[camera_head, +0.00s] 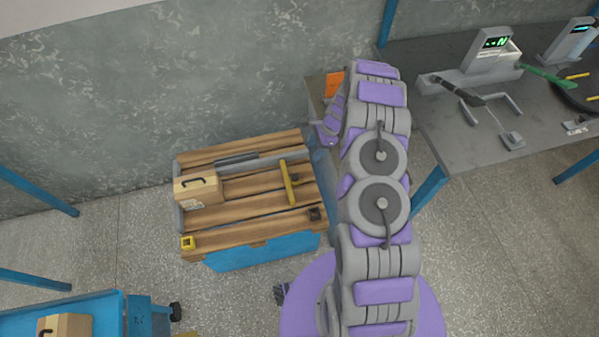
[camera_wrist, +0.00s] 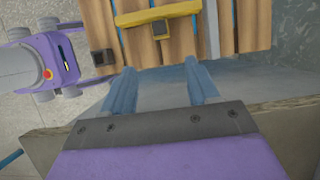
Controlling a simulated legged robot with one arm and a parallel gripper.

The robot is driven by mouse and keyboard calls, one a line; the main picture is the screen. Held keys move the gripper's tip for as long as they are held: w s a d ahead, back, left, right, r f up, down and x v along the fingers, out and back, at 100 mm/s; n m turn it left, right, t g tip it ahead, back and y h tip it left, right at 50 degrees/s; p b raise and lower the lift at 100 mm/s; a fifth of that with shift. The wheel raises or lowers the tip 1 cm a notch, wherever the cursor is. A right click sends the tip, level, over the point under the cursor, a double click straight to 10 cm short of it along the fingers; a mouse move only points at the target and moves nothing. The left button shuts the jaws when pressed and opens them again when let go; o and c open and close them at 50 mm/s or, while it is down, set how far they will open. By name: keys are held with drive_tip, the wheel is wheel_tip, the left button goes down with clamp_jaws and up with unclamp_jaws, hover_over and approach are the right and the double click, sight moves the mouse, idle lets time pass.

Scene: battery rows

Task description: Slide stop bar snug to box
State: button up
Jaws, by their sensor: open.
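The box is outside the wrist view.
A grey rail (camera_head: 237,160) runs along the table's back. A small dark block (camera_head: 314,214) and a yellow block (camera_head: 188,243) sit at the front corners. A grey bench (camera_head: 480,130) with instruments stands right. A blue cart (camera_head: 75,310) holds another box (camera_head: 62,326) at lower left.

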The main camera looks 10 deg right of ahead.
drive_tip(key=b, duration=0.1)
approach(294, 176)
drive_tip(key=b+x, duration=0.3)
drive_tip(key=x, duration=0.4)
drive_tip(key=shift+s+a+r, duration=0.1)
drive_tip(key=shift+a, duration=0.05)
drive_tip(key=shift+a+f, duration=0.4)
drive_tip(key=shift+d, duration=0.55)
drive_tip(key=shift+c, duration=0.3)
drive_tip(key=shift+a, duration=0.35)
drive_tip(key=c, duration=0.9)
drive_tip(key=shift+d, duration=0.15)
clamp_jaws()
